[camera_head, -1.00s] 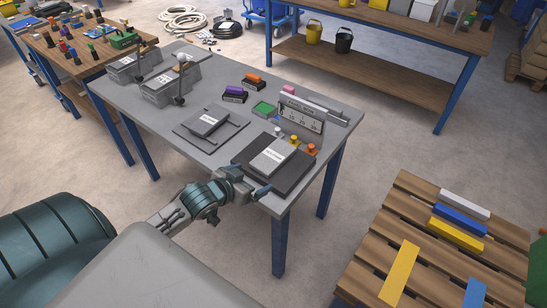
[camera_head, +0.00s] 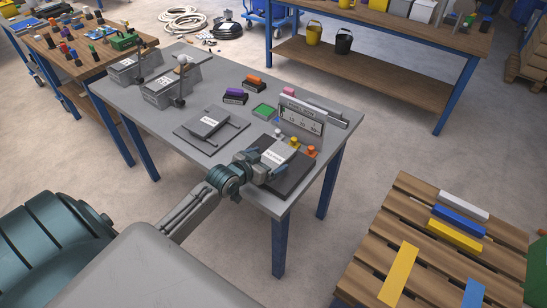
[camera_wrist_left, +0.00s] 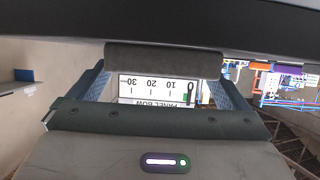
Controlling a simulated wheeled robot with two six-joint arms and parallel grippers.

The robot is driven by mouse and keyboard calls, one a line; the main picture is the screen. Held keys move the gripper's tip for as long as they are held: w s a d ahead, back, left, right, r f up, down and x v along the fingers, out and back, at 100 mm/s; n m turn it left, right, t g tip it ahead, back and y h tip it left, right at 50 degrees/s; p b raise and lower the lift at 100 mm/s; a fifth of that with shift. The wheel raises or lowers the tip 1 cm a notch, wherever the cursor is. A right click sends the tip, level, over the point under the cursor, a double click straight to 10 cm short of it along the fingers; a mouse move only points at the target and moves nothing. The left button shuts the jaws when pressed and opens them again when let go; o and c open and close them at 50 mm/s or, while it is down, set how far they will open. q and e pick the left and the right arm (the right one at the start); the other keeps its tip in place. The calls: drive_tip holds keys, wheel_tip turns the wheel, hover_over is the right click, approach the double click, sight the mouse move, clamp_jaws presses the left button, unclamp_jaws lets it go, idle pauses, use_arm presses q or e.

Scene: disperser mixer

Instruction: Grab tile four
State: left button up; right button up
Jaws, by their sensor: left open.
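A light grey tile (camera_head: 279,153) with a white label lies on a dark flat block (camera_head: 296,178) at the right end of the grey table. A second labelled tile (camera_head: 208,123) sits on a low stand near the table's middle. The labels are too small to read, so I cannot tell which is tile four. My left gripper (camera_head: 268,163) is open at the near edge of the tile on the dark block, one finger toward each side. Its two fingers also show in the wrist view (camera_wrist_left: 160,92). Contact with the tile cannot be made out. My right gripper is not in view.
Orange and yellow knobs (camera_head: 310,152) are close to the block's right side. A green piece (camera_head: 264,111) and purple block (camera_head: 235,93) lie farther back.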

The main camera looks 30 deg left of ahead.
use_arm(q)
drive_tip(key=shift+x, duration=1.15)
drive_tip(key=shift+s, duration=0.1)
drive_tip(key=c, duration=1.4)
drive_tip(key=shift+r, duration=0.1)
drive_tip(key=shift+c, duration=0.2)
drive_tip(key=shift+r, duration=0.15)
